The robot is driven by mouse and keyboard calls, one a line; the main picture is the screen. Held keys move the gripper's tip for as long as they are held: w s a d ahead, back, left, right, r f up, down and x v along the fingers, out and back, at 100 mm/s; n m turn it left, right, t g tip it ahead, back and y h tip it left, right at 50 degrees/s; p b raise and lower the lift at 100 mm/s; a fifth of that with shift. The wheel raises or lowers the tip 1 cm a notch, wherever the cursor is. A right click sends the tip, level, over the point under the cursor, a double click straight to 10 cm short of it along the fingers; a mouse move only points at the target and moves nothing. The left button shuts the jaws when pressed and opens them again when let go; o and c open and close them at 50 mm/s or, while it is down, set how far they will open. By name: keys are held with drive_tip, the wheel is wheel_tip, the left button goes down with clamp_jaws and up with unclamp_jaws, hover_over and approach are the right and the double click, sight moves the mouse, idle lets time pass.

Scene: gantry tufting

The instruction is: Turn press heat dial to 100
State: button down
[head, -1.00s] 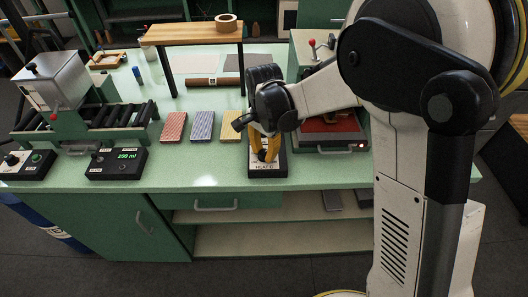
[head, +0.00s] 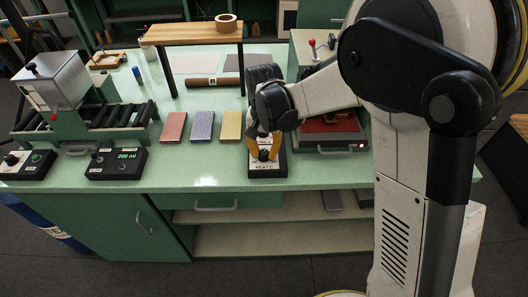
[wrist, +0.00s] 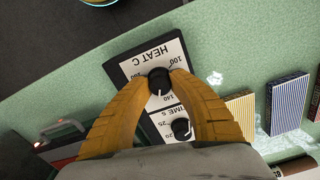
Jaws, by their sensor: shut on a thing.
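The press heat dial (wrist: 158,82) is a round black knob on a white-faced panel (wrist: 130,68) marked "HEAT C". My gripper (wrist: 158,78) has its two yellow fingers shut on this knob from both sides. The knob's white line points down in the wrist view, near the printed 140; the 100 mark is at its upper right. In the head view my gripper (head: 265,150) is over the panel (head: 267,168) at the front of the bench, and its fingers partly hide the knob.
A second black knob (wrist: 181,128), marked "TIME S", sits close beside the heat dial, between my fingers. A press with a red plate (head: 328,135) stands just right of the panel. Red, blue and yellow blocks (head: 202,125) lie to the left.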

drive_tip(key=n, duration=1.4)
drive_tip(key=shift+n, duration=0.3)
drive_tip(key=n, duration=0.3)
drive_tip(key=shift+n, duration=0.3)
drive_tip(key=n, duration=0.3)
drive_tip(key=shift+n, duration=0.4)
drive_tip(key=n, duration=0.3)
drive_tip(key=shift+n, duration=2.1)
